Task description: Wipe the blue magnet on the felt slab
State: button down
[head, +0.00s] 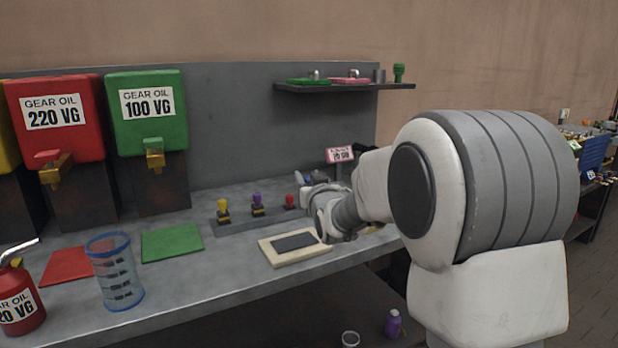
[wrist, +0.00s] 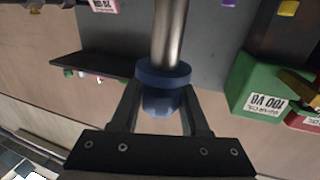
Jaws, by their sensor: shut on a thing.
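My gripper (wrist: 160,105) is shut on the blue magnet (wrist: 162,76), seen in the wrist view. The magnet has a blue collared grip between the fingers and a bare metal rod reaching away from them. The felt slab (head: 270,256) is a cream board with a dark grey pad (head: 294,242), lying on the bench in the head view. My wrist is just beyond its right end. The slab is not clearly seen in the wrist view.
A grey rack (head: 238,224) with yellow, purple and red-topped pieces stands behind the slab. Left are a green mat (head: 172,243), a red mat (head: 66,266), a clear blue-rimmed beaker (head: 117,280) and a red oil can (head: 18,305). A shelf (head: 345,87) hangs above.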

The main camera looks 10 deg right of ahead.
notch_tip(320, 180, up, 8)
jog(key=p, duration=0.3)
jog(key=shift+p, duration=0.3)
dwell(0.5)
